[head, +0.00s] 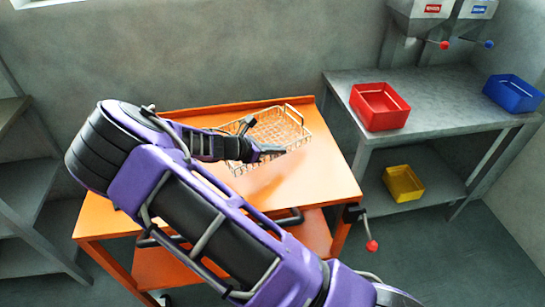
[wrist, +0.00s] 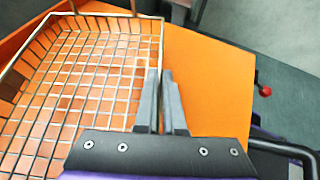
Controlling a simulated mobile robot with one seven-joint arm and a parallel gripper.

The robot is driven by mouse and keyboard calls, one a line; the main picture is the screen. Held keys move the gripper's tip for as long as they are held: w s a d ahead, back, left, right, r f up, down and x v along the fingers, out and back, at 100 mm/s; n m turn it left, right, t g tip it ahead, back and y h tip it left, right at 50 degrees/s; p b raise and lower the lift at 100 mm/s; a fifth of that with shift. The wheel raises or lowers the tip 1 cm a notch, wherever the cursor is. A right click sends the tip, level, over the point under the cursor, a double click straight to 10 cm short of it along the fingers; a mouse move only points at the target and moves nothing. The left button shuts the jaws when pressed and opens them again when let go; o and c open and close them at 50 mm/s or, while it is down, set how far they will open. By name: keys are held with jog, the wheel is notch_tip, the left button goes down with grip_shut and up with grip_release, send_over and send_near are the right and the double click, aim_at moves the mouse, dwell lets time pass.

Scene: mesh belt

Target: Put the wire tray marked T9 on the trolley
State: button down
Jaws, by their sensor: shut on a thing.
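The wire tray (head: 298,136) is over the top of the orange trolley (head: 325,172), toward its back right. In the wrist view, the tray's wire mesh (wrist: 85,85) fills the left side and the bare trolley top (wrist: 215,85) lies to its right. My gripper (head: 272,150) is at the tray's near side. The wrist view shows my gripper's fingers (wrist: 159,85) closed on the tray's side wall. The tray looks empty and about level. I cannot tell whether its bottom touches the trolley. No T9 mark is readable.
A grey bench (head: 430,95) at the right holds a red bin (head: 380,106) and a blue bin (head: 513,93). A yellow bin (head: 403,184) is on its lower shelf. A red-knobbed lever (head: 371,244) sticks out by the trolley's right side. Grey shelves (head: 30,190) stand at left.

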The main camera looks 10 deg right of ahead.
aim_at(277, 157)
notch_tip(277, 157, down, 4)
jog(key=shift+r, duration=0.15)
jog(key=c, duration=1)
grip_release()
jog(key=v, duration=1.2)
jog(key=shift+a, duration=0.1)
